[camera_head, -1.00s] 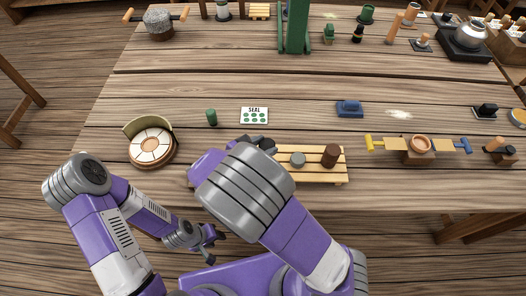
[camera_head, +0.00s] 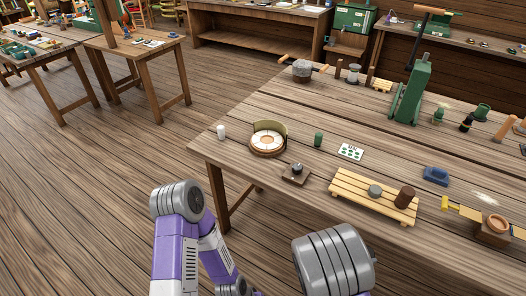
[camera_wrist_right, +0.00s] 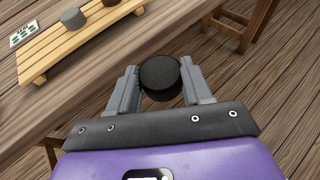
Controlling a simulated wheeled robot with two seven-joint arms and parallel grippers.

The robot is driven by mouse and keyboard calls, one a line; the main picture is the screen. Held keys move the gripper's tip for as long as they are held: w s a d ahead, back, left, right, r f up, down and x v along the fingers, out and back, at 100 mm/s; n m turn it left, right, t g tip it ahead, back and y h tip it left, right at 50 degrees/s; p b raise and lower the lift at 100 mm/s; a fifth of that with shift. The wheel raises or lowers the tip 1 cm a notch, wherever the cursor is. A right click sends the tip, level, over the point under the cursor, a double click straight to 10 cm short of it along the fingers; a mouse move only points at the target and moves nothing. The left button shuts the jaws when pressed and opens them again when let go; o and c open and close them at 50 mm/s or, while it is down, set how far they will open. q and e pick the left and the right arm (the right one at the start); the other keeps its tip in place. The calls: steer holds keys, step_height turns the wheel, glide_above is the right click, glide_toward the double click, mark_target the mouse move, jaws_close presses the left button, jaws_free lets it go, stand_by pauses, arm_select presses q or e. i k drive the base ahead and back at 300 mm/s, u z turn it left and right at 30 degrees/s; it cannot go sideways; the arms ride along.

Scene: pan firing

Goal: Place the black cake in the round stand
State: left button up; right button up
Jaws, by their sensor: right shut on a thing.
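The black cake (camera_wrist_right: 160,77) is a short dark cylinder. In the right wrist view my right gripper (camera_wrist_right: 158,84) is shut on it, with one finger on each side. It is held clear of the slatted rack, near the table's edge. The round stand (camera_head: 267,151) is on the table in the head view, left of the rack. It has a pale segmented top and a curved olive wall at its back. The held cake and right gripper are hidden in the head view. My left gripper is out of view below the frame.
A slatted rack (camera_head: 345,190) bears a grey cylinder (camera_head: 375,190) and a brown cylinder (camera_head: 405,197). A small dark block on a square base (camera_head: 296,174) lies in front of the stand. A green cylinder (camera_head: 318,139) and a white cylinder (camera_head: 221,132) stand on either side.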

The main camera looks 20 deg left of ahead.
mark_target(267, 140)
steer(key=z, duration=0.05)
steer(key=k, duration=0.35)
steer(key=u, duration=0.85)
steer(key=i, duration=1.85)
steer(key=u, duration=0.3)
